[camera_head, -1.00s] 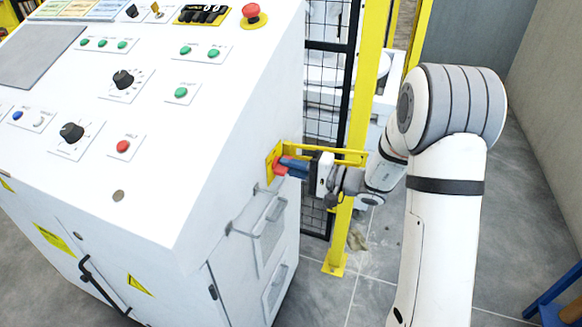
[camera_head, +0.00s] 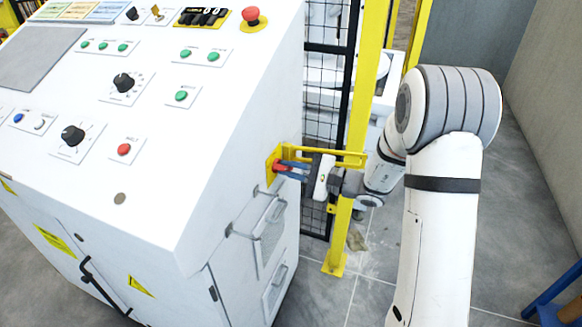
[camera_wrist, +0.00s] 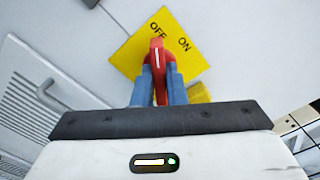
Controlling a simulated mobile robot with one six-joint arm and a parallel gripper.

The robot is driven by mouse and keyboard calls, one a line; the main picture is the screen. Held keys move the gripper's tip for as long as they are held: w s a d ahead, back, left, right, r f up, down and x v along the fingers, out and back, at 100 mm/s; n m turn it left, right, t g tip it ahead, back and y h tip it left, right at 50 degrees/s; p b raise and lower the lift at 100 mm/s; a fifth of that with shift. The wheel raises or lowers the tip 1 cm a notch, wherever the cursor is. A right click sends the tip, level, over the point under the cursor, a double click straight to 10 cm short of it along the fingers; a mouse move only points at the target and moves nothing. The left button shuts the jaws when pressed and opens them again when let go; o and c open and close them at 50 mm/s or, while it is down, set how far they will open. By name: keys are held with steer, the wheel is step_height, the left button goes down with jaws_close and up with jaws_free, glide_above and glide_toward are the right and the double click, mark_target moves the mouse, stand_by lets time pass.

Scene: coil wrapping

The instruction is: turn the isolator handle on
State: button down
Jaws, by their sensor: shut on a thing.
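The red isolator handle (camera_wrist: 158,58) stands out from a yellow plate (camera_wrist: 190,65) marked OFF and ON. In the wrist view its white line points up at the word OFF; ON lies to its right, and the plate looks tilted. My gripper (camera_wrist: 160,78) is shut on the handle, one blue finger on each side. In the head view my gripper (camera_head: 295,170) reaches in from the right to the handle (camera_head: 281,166) on the cabinet's side. The plate (camera_head: 272,164) is partly hidden there.
A yellow bar (camera_head: 325,152) runs just above my gripper. A yellow post (camera_head: 352,200) and black mesh fence (camera_head: 322,110) stand close behind. The white cabinet (camera_head: 190,130) has side grab handles (camera_head: 268,222) below the isolator.

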steer(key=m+p, duration=0.3)
steer(key=m, duration=0.3)
steer(key=shift+r, duration=0.1)
steer(key=m+p, duration=0.3)
steer(key=m, duration=0.1)
steer(key=shift+m, duration=0.5)
steer(key=c, duration=1.5)
jaws_free()
steer(key=shift+o, duration=0.2)
steer(key=shift+d, duration=0.1)
steer(key=v, duration=0.7)
steer(key=shift+s+d, duration=0.15)
steer(key=shift+d, duration=0.1)
